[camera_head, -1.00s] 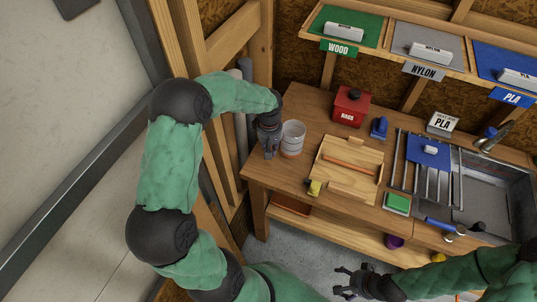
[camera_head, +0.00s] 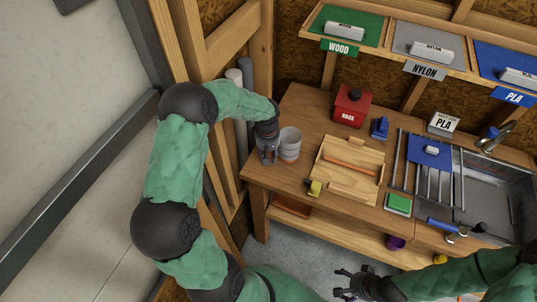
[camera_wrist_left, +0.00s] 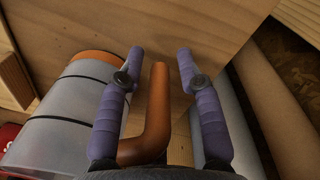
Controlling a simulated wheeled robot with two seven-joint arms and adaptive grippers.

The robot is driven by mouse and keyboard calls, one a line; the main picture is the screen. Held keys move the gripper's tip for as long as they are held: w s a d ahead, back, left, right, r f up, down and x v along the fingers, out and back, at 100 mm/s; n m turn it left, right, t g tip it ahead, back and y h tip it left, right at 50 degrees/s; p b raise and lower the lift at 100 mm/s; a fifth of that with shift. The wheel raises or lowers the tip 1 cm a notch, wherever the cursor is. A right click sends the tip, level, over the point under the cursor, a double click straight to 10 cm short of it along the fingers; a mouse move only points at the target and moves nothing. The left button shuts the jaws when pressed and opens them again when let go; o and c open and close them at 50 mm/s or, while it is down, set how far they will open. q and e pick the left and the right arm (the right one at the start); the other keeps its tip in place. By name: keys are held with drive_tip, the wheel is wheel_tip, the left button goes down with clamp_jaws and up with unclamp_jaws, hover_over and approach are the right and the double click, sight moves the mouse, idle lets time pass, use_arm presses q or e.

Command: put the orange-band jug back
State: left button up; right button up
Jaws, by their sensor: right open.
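The orange-band jug (camera_head: 290,146) is a pale, upright vessel at the left end of the workbench. In the left wrist view, its translucent body (camera_wrist_left: 65,125) has dark rings and an orange band, and its orange bent handle (camera_wrist_left: 156,110) shows. My left gripper (camera_head: 267,157) is beside the jug on its left. In the wrist view, its purple fingers (camera_wrist_left: 163,60) stand either side of the handle, with gaps showing, so it looks open. Whether the jug rests fully on the bench is unclear. My right gripper (camera_head: 347,284) is open and empty, low in front of the bench.
A wooden tray (camera_head: 347,183) lies just right of the jug, and a red rags box (camera_head: 351,107) stands behind. Wooden posts and grey rolls (camera_head: 243,112) are close to my left arm. A sink (camera_head: 490,185) is at the right. Labelled shelves run along the back.

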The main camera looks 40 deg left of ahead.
use_arm(q)
drive_tip(key=shift+r, duration=0.15)
drive_tip(key=shift+r, duration=0.25)
wheel_tip(320, 180, up, 12)
drive_tip(key=shift+s+a+f+p, duration=0.1)
drive_tip(key=shift+s+f+p, duration=0.1)
drive_tip(key=shift+p, duration=0.75)
